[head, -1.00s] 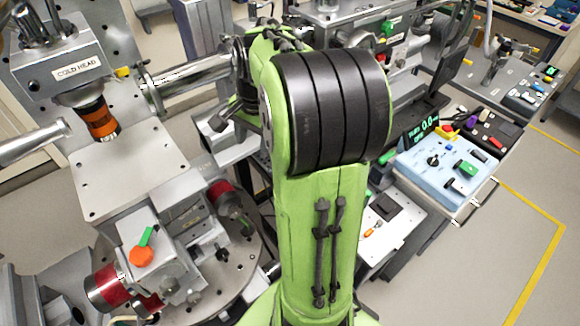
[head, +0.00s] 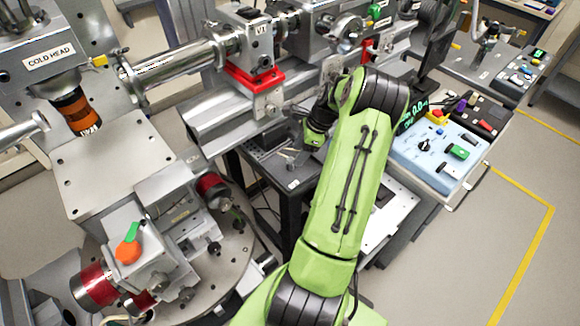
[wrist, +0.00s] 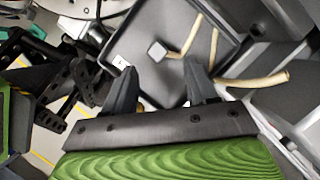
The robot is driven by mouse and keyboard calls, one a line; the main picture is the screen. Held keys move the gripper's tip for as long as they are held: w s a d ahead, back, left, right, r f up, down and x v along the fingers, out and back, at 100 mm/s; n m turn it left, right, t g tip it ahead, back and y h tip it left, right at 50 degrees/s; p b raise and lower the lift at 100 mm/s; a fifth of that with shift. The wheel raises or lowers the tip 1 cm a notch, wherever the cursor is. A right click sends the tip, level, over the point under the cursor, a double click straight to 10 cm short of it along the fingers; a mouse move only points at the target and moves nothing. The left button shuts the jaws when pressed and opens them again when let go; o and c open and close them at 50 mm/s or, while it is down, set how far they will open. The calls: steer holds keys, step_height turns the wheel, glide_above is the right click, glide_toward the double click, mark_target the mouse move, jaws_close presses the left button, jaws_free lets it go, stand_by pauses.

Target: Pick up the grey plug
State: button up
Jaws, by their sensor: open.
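In the wrist view a small light-grey block, apparently the grey plug (wrist: 157,51), lies in a dark tray (wrist: 135,33). My gripper (wrist: 160,72) is open and empty, its two dark fingers pointing toward the tray, with the grey block just beyond and between the fingertips. The fingers do not touch it. In the head view my arm reaches over a dark cart top (head: 268,172) below the beamline; the plug is too small to make out there.
Tan tubes (wrist: 258,80) lie in and across the tray, one close to the right finger. A blue control box (head: 438,155) stands right of my arm. A round stage (head: 235,245) is at left, and a red-based valve block (head: 252,78) rises behind the cart.

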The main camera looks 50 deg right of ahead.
mark_target(290, 164)
steer(key=b+x, duration=0.1)
steer(key=x, duration=0.4)
steer(key=shift+w+a+f, duration=0.1)
steer(key=shift+w+f, duration=0.05)
steer(key=shift+f, duration=0.05)
steer(key=shift+c, duration=0.5)
jaws_close()
